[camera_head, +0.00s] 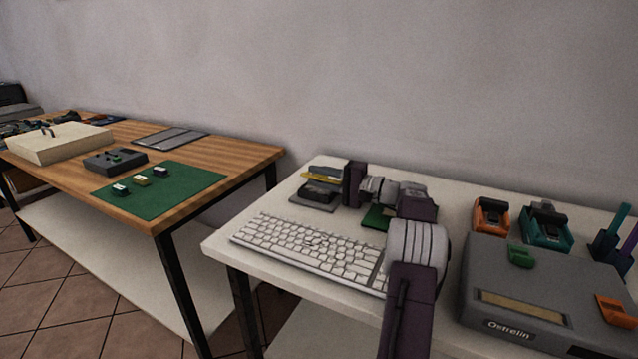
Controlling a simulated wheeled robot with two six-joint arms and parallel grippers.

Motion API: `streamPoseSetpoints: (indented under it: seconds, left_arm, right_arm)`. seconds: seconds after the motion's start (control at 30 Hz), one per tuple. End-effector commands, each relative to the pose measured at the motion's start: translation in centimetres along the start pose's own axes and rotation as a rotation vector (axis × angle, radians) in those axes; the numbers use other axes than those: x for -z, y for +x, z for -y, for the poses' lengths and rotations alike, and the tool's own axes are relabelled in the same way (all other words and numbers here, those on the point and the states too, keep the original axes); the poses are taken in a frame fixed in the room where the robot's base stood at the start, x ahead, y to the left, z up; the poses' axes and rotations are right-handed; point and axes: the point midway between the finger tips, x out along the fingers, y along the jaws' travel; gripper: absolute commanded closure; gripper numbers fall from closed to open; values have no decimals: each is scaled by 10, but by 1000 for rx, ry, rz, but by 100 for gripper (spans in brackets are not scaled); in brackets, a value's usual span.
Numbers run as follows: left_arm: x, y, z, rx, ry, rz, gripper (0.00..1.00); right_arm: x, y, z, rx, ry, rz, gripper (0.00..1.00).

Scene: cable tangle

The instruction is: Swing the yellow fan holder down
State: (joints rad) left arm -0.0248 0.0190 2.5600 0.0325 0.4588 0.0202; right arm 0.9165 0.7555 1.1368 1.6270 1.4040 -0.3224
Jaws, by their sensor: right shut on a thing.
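The yellow fan holder (321,174) shows as a thin yellow strip on top of a small dark grey device (314,197) at the back left of the white table. My right gripper (341,184) comes at it from the right and is shut on the yellow fan holder at its right side. The fingertips are small here, and the exact contact is partly hidden. The holder looks raised a little over the dark part beneath it. My left gripper is not in view.
A white keyboard (305,246) lies in front of the device. A green board (377,217) is partly hidden under my right arm. A grey box marked Ostrelin (494,327) and orange (490,217) and teal (545,228) devices stand to the right. A wooden table (232,153) stands left.

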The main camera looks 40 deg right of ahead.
Motion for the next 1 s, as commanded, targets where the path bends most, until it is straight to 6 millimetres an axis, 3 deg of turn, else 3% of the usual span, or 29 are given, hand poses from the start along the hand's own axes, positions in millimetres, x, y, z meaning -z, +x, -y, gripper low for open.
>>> streamPoseSetpoints:
  seconds: [0.43,0.47,0.5,1.0]
  left_arm:
    - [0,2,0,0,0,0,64]
    - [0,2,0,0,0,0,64]
    - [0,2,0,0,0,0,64]
    - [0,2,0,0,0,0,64]
  right_arm:
    - [1,-1,0,-1,-25,-3,100]
    - [1,-1,0,-1,-25,-3,74]
    - [1,-1,0,-1,-24,-3,64]
    - [0,0,-3,-4,-16,0,64]
